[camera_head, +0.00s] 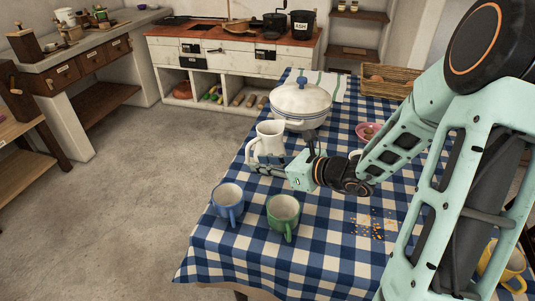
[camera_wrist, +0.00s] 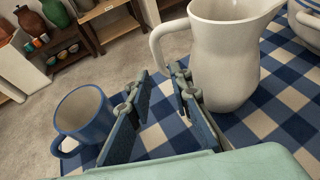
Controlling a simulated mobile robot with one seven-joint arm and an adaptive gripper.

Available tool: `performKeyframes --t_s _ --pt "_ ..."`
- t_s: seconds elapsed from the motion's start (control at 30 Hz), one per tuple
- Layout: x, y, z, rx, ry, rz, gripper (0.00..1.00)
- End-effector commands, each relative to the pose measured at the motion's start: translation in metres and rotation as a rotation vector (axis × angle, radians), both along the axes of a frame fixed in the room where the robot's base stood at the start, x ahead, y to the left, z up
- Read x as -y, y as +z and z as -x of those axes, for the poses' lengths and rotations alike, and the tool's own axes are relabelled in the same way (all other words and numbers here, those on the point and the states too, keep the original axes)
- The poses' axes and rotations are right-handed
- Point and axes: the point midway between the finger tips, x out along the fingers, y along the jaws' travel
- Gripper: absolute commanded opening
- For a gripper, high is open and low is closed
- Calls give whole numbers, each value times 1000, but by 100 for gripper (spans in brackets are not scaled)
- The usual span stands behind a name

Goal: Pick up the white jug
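The white jug (camera_head: 269,138) stands upright on the checked tablecloth, left of the white lidded pot. In the wrist view the jug (camera_wrist: 226,52) fills the upper right, with its handle (camera_wrist: 158,45) toward the left. My gripper (camera_head: 258,168) is at the near side of the jug, low over the cloth. In the wrist view my gripper (camera_wrist: 161,80) is open, its two fingers apart with nothing between them. The handle shows just beyond the fingertips; the right finger overlaps the jug's edge in the picture. I cannot tell whether it touches.
A blue mug (camera_head: 228,202) and a green mug (camera_head: 284,212) stand nearer on the table; the blue mug (camera_wrist: 84,114) is left of my fingers. The white pot (camera_head: 300,103) is behind the jug. A pink bowl (camera_head: 367,132) and a wicker basket (camera_head: 388,80) lie farther right.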

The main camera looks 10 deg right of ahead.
Motion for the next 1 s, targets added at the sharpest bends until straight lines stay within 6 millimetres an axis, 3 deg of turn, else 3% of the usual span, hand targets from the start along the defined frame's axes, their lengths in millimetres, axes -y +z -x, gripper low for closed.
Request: performKeyframes --t_s 0.43,0.77,0.93,1.0 --pt "-34 -18 -36 2 2 2 19" --pt "-38 -19 -40 2 1 4 19" --pt "-38 -19 -40 2 1 4 0" --pt "-38 -20 -40 1 2 4 0"
